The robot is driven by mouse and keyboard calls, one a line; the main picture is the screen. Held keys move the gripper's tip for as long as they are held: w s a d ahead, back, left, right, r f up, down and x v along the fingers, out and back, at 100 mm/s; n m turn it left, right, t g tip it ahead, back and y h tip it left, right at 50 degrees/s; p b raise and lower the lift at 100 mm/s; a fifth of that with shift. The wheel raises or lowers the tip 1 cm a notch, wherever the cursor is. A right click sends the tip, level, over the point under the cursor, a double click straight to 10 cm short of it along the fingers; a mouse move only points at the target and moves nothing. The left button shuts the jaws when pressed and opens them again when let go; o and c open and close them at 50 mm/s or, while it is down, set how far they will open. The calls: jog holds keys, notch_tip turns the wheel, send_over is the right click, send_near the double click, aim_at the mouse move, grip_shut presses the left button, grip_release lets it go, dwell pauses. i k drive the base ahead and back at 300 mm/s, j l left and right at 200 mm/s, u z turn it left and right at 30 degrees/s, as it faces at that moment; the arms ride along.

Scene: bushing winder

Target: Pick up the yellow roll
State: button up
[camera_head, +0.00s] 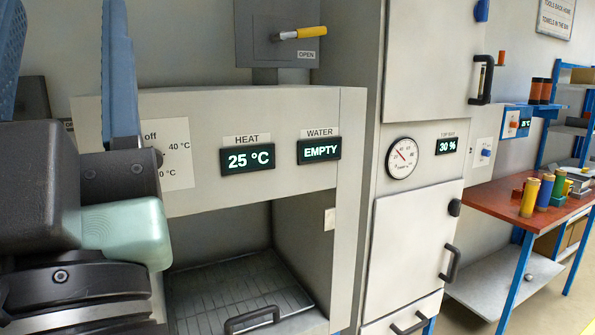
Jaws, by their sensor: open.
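A yellow roll (529,198) stands upright on the red-topped table (487,200) at the right. A blue roll (545,192) stands just right of it, and another yellowish roll (559,182) stands behind. My gripper (63,25) is close to the camera at the left edge, with its blue fingers pointing up. The fingers are wide apart with nothing between them, and the left one is partly cut off by the frame. My gripper is far from the rolls.
A grey oven-like machine (350,105) with an open chamber stands in front. A tall cabinet (415,240) with handles stands between it and the table. Grey blocks (580,182) lie behind the rolls. A blue shelf (563,108) stands at the far right. Some floor shows at lower right.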

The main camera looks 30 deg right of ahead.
aim_at(532, 185)
jog(key=l+z, duration=0.1)
jog(key=z, duration=0.6)
jog(key=i+l+z, duration=1.1)
jog(key=z, duration=0.2)
jog(key=i+l, duration=0.1)
jog(key=i, duration=0.3)
jog(key=i+l, duration=0.1)
jog(key=i, duration=0.3)
